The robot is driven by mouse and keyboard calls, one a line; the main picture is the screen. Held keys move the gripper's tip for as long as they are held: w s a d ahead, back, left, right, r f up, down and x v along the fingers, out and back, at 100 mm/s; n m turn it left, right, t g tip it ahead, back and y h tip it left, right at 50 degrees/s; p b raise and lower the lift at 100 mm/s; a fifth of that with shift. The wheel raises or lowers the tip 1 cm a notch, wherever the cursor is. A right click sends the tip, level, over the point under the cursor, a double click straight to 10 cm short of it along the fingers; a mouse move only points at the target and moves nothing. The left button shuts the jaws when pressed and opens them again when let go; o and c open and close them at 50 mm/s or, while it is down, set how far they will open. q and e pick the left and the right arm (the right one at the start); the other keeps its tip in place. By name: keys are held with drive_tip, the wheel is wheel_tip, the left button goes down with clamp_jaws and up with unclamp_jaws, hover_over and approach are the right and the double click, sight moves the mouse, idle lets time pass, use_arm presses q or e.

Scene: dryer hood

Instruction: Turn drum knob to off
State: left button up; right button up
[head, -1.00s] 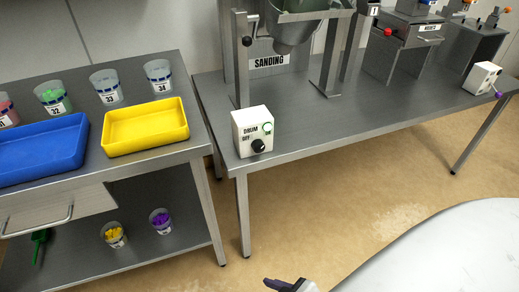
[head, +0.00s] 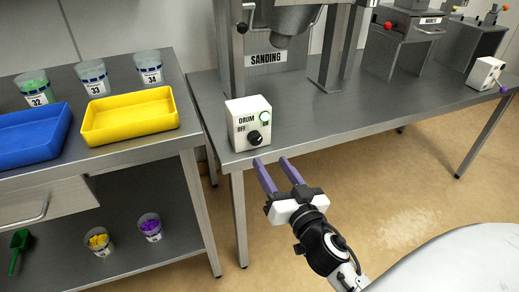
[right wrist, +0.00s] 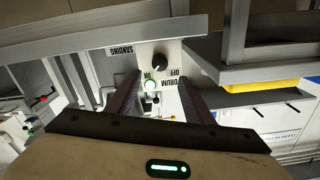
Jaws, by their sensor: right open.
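The white drum control box (head: 249,124) stands at the front left corner of the sanding table. Its black knob (head: 255,138) sits below a green-ringed lamp (head: 264,118), beside the words DRUM and OFF. My left gripper is out of view.
The steel sanding table (head: 340,115) carries the hopper frame behind the box. A side table at left holds a yellow tray (head: 128,116), a blue tray (head: 33,133) and labelled cups. Another white box (head: 485,73) stands at the far right. Open floor lies in front.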

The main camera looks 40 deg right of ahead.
sight(257, 141)
drive_tip(key=p+x, duration=0.1)
drive_tip(key=x, duration=0.8)
drive_tip(key=shift+w+d, duration=0.1)
drive_tip(key=c, duration=1.1)
